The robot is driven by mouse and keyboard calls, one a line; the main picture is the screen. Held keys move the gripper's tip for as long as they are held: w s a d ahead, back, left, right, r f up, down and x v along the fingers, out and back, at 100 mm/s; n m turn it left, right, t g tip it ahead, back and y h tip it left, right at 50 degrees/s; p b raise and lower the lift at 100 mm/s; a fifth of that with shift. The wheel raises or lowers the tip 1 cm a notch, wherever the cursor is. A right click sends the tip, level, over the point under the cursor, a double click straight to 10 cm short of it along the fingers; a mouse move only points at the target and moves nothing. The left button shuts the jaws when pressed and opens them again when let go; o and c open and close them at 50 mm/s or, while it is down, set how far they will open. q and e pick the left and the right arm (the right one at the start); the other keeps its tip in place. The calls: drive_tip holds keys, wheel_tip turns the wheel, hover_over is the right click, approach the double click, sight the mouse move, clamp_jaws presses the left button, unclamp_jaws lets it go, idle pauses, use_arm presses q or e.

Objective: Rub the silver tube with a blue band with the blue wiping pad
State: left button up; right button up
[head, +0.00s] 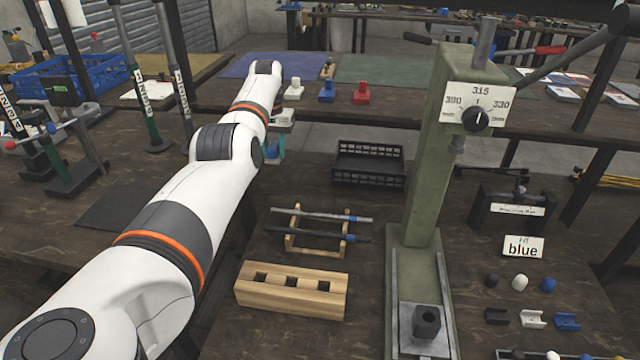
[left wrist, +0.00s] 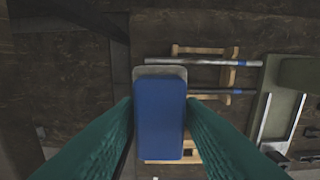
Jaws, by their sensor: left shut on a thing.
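The silver tube with a blue band (head: 315,215) lies across a wooden rack (head: 290,243), its band near the right end. It also shows in the left wrist view (left wrist: 205,62). A darker tube with a blue band (head: 312,233) lies parallel in front of it. My left gripper (head: 273,147) is beyond and left of the rack in the head view. In the left wrist view its teal fingers (left wrist: 160,112) are shut on the blue wiping pad (left wrist: 160,125), which has a pale layer at one edge. My right gripper is out of view.
A wooden block with square holes (head: 292,298) sits in front of the rack. A black crate (head: 367,182) stands behind it. A green press (head: 428,170) rises close on the right. Caps and clips lie further right, beside a "blue" sign (head: 523,248).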

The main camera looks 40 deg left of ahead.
use_arm(q)
drive_tip(key=s+a+r+m, duration=0.2)
drive_tip(key=a+r, duration=0.1)
drive_tip(key=r, duration=0.2)
drive_tip(key=shift+s+a+r+m, duration=0.25)
drive_tip(key=shift+s+r+m, duration=0.1)
drive_tip(key=shift+s+m, duration=0.05)
drive_tip(key=shift+d, duration=0.1)
